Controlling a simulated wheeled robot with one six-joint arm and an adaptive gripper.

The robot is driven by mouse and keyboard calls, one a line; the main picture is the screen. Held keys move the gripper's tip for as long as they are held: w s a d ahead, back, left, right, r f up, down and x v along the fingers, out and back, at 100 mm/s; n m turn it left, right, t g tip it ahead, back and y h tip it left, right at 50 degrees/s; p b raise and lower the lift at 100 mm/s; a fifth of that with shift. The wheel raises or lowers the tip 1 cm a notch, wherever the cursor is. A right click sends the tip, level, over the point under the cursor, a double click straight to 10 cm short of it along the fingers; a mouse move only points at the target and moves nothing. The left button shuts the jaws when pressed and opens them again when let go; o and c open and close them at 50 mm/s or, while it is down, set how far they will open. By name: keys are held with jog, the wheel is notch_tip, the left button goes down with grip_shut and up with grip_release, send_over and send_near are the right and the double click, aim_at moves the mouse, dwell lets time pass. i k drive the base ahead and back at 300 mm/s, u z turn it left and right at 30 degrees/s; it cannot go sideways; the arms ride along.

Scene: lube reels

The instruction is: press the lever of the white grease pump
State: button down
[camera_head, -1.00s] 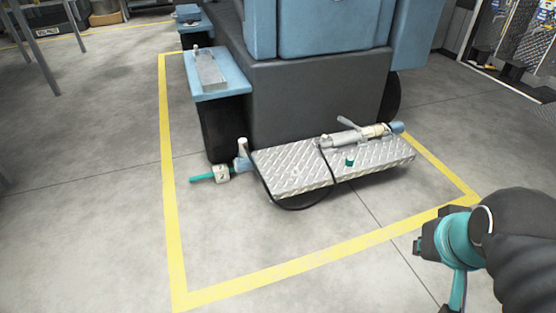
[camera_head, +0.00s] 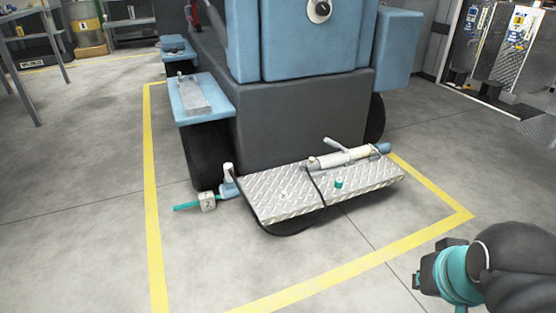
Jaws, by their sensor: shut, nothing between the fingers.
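The white grease pump (camera_head: 340,158) lies on the back part of a diamond-plate step on the blue and grey machine. It is a pale cylinder with a blue end at the right. Its thin grey lever (camera_head: 333,146) stands up at a slant over the body. My gripper (camera_head: 417,281) shows small and dark at the lower right, partly turned away, and looks shut and empty. It is over the floor, well in front of and to the right of the pump, touching nothing.
The diamond-plate step (camera_head: 285,205) carries a small teal-capped fitting (camera_head: 339,183). A black hose (camera_head: 272,232) loops off its front. A teal rod with a pale block (camera_head: 207,201) sticks out left. Yellow floor lines (camera_head: 155,200) surround the machine. The floor in front is clear.

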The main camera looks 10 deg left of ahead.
aim_at(328, 141)
jog(key=z, duration=0.05)
jog(key=k, duration=0.65)
jog(key=u, duration=0.6)
jog(key=i, duration=1.9)
jog(key=z, duration=0.55)
